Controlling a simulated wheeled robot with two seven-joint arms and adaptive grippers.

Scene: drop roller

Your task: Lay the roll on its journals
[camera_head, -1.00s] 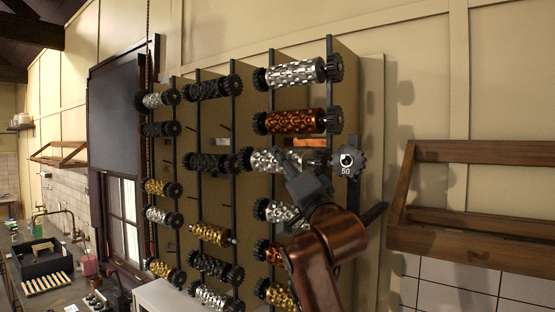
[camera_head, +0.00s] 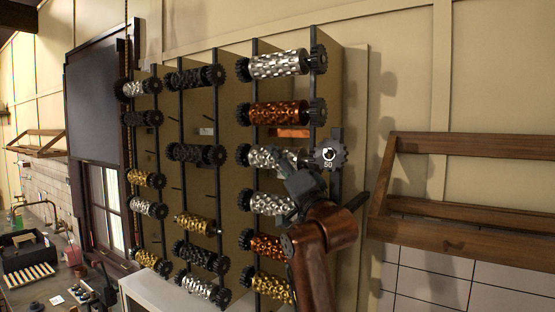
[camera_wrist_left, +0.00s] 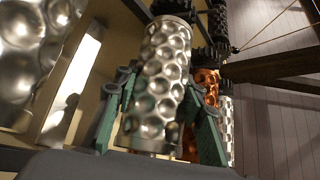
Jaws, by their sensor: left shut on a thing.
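The silver dimpled roll (camera_head: 272,157) lies across the front of the rack's right column, third from the top. Its black gear with a white "50" disc (camera_head: 328,155) is at its right end, and another black gear is at its left end. My left gripper (camera_head: 298,172) is shut around the roll near its right end. In the left wrist view the roll (camera_wrist_left: 160,85) sits between the two green fingers (camera_wrist_left: 160,120). I cannot tell whether the roll's ends touch the rack's supports. My right gripper is not in view.
The rack (camera_head: 344,90) holds several silver, copper, gold and black rolls in three columns. A copper roll (camera_head: 288,113) is just above and a silver roll (camera_head: 268,203) just below. A wooden shelf (camera_head: 470,145) is on the wall at right.

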